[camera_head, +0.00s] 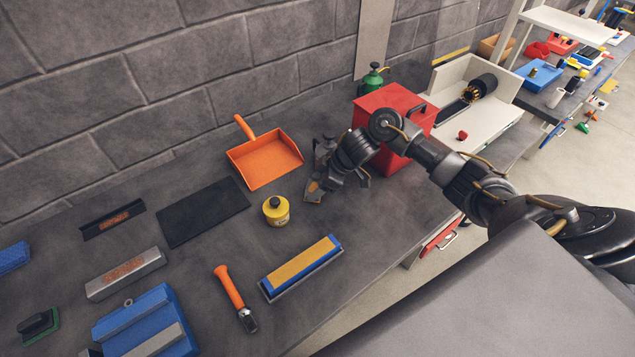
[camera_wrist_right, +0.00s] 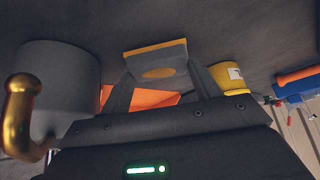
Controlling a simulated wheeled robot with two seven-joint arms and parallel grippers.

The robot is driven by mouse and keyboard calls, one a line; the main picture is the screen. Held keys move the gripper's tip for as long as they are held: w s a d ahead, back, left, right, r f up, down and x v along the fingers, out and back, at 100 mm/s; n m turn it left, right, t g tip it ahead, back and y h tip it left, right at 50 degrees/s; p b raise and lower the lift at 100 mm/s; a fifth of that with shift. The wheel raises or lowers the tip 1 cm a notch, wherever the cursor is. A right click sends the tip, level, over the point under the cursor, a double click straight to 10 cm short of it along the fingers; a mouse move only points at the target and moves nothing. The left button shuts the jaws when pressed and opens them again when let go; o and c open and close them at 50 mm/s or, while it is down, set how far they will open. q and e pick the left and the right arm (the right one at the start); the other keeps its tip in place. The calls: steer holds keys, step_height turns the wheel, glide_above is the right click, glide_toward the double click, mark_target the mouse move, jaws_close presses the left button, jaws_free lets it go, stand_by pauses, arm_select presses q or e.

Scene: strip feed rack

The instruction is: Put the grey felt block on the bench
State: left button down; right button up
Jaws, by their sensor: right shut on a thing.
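My right gripper (camera_head: 328,188) is low over the bench (camera_head: 215,255), between the orange dustpan and the red box. It is shut on a small grey block with orange-yellow markings (camera_wrist_right: 157,63), which appears to be the grey felt block. In the head view the block (camera_head: 313,187) shows only partly at the fingertips. In the wrist view both fingers (camera_wrist_right: 158,88) reach to the block. I cannot tell whether its underside touches the bench. My left gripper is not in view.
An orange dustpan (camera_head: 264,160) and a yellow pot (camera_head: 276,210) lie left of the gripper, a red box (camera_head: 400,112) to its right. A blue-and-yellow stone (camera_head: 301,266) and an orange-handled tool (camera_head: 233,296) lie in front. Bare bench shows between the gripper and stone.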

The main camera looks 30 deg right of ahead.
steer(key=shift+f, duration=0.15)
steer(key=shift+f, duration=0.15)
steer(key=o, duration=0.9)
steer(key=shift+o, duration=0.2)
steer(key=shift+r, duration=0.25)
steer(key=b+v, duration=0.1)
steer(key=v, duration=1.1)
